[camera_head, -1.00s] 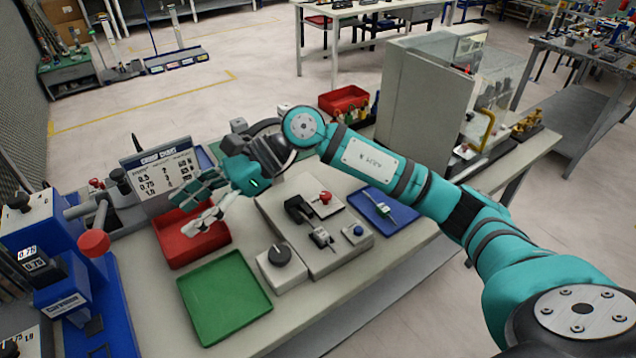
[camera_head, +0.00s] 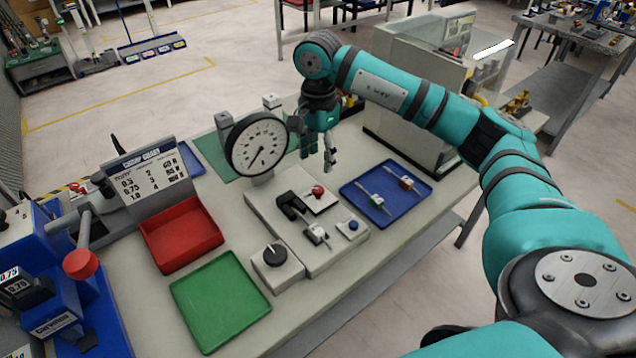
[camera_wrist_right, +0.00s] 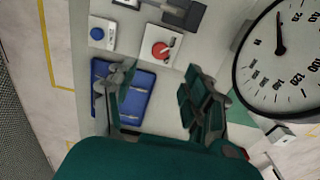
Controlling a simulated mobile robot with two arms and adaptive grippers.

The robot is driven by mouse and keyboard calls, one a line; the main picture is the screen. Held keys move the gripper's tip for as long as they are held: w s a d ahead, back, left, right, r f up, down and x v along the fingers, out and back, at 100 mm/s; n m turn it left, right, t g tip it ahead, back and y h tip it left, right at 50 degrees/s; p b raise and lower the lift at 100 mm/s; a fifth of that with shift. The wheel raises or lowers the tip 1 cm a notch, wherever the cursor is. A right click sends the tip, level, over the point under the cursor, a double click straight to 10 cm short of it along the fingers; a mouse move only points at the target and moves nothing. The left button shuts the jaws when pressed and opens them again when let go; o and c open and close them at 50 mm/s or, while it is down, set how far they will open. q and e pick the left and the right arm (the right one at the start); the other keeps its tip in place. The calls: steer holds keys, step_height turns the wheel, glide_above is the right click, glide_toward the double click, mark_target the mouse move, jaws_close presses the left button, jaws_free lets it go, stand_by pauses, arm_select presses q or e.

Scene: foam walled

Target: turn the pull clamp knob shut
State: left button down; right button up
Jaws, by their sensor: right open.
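The clamp fixture is a pale grey block (camera_head: 327,256) on the bench. It carries a red knob (camera_head: 318,191) on a white plate, a black clamp part (camera_head: 291,206) and a blue button (camera_head: 353,225). A black round knob (camera_head: 275,254) sits on a separate grey box at its left. No label shows which one is the pull clamp knob. The red knob with a pale pointer also shows in the right wrist view (camera_wrist_right: 160,49). My right gripper (camera_head: 318,158) is open and empty, above and behind the fixture; its spread fingers show in the wrist view (camera_wrist_right: 160,100). My left gripper is out of view.
A round dial gauge (camera_head: 258,143) stands close left of my right gripper. A blue tray (camera_head: 358,191) with two small parts lies right of the fixture. A red tray (camera_head: 180,235) and a green tray (camera_head: 220,300) lie at left. A grey enclosure (camera_head: 400,132) stands behind right.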

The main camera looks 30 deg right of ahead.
mark_target(318, 188)
step_height(318, 188, down, 10)
steer(key=shift+r+p, duration=0.2)
steer(key=shift+p, duration=0.6)
steer(key=shift+c, duration=0.2)
jaws_close()
